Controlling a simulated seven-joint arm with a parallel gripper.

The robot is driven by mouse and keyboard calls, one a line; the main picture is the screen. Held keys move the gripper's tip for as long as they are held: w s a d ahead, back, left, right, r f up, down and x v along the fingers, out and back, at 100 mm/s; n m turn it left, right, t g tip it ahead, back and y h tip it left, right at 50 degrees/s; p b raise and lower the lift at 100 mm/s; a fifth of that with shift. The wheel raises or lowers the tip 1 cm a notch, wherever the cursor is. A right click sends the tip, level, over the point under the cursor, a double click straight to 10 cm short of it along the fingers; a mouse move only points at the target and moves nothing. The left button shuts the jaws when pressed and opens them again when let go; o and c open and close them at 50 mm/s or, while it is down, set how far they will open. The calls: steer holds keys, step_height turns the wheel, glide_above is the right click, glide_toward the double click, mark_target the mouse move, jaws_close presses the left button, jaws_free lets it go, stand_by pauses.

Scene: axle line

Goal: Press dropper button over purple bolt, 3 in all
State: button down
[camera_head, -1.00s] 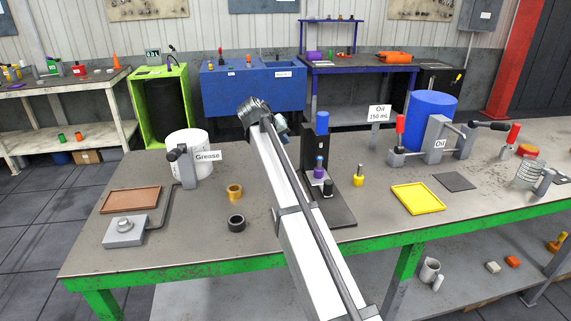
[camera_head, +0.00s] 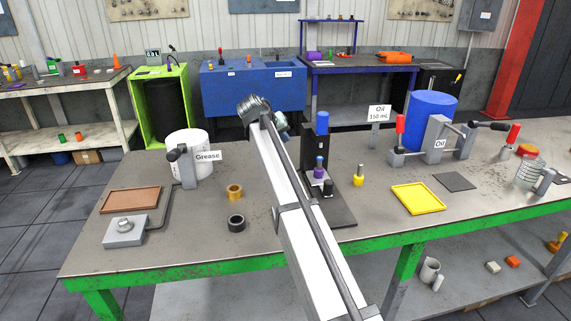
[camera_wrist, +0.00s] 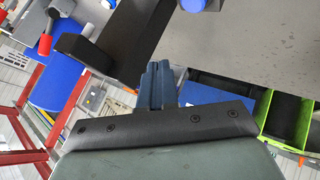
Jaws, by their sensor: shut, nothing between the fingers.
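The purple bolt (camera_head: 318,173) stands on the base of the dropper stand (camera_head: 345,212), under a blue-tipped part. The stand has a dark column (camera_head: 321,146) with a blue top. I cannot make out the dropper button with certainty. My gripper shows in the wrist view (camera_wrist: 160,68) with its two blue-grey fingers together and empty. Near them, toward the upper left, is a black block-like piece (camera_wrist: 85,48), probably of the stand. Contact with the button cannot be seen.
A yellow bolt (camera_head: 358,178) stands right of the stand, near a yellow tray (camera_head: 418,199). Gold (camera_head: 235,191) and black (camera_head: 236,222) rings lie to the left. The grease bucket (camera_head: 183,143) and blue oil drum (camera_head: 430,105) flank the space.

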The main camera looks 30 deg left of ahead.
steer(key=shift+f, duration=3.3)
steer(key=shift+f, duration=0.1)
steer(key=shift+f, duration=0.3)
steer(key=shift+f, duration=0.5)
stand_by(0.5)
steer(key=shift+r, duration=0.95)
steer(key=shift+r, duration=0.1)
steer(key=shift+r, duration=2.4)
